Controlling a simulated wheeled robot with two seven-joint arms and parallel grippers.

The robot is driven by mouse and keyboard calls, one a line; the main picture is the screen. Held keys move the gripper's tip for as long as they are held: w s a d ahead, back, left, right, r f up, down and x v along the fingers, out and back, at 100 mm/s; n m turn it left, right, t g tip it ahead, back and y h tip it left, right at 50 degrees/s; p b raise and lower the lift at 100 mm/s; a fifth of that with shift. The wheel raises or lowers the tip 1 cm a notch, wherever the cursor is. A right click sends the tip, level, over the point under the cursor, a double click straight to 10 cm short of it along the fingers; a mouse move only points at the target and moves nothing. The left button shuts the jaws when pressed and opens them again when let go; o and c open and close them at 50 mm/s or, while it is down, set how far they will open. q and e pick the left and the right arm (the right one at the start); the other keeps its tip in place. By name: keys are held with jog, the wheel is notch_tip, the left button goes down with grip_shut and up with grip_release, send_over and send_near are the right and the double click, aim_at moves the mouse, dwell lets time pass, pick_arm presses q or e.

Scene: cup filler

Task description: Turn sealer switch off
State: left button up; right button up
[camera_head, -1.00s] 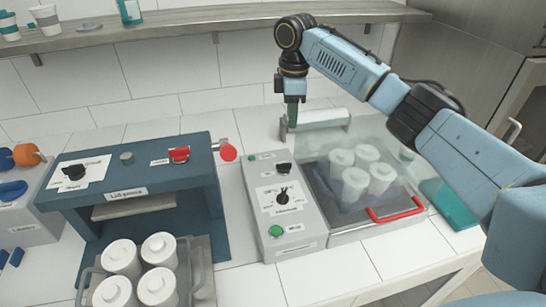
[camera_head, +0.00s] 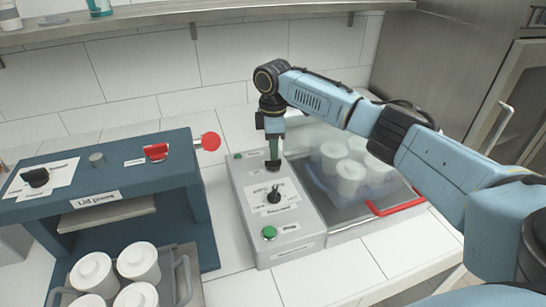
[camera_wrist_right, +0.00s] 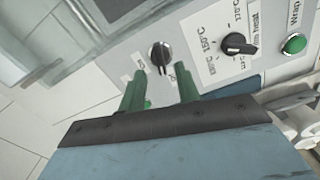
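The sealer's grey control box (camera_head: 243,185) stands right of the lid press in the head view. Its upper black rotary switch (camera_head: 273,165) is partly covered by my right gripper (camera_head: 274,150). In the right wrist view this switch (camera_wrist_right: 160,55) sits just beyond and between the green fingertips of my right gripper (camera_wrist_right: 160,72). The fingers are spread apart with a gap around the switch, and nothing is held. A second black dial (camera_wrist_right: 237,43) with temperature marks and a green wrap button (camera_wrist_right: 294,44) lie to its right. My left gripper is out of view.
The sealer's clear cover with a red handle (camera_head: 397,205) encloses several white cups (camera_head: 350,170) to the right. The blue lid press (camera_head: 110,220) with a red switch and knob (camera_head: 210,141) stands left, several lidded cups (camera_head: 138,262) in front. A shelf (camera_head: 150,25) runs behind.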

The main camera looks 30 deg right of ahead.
aim_at(273, 163)
jog(key=shift+f, duration=1.95)
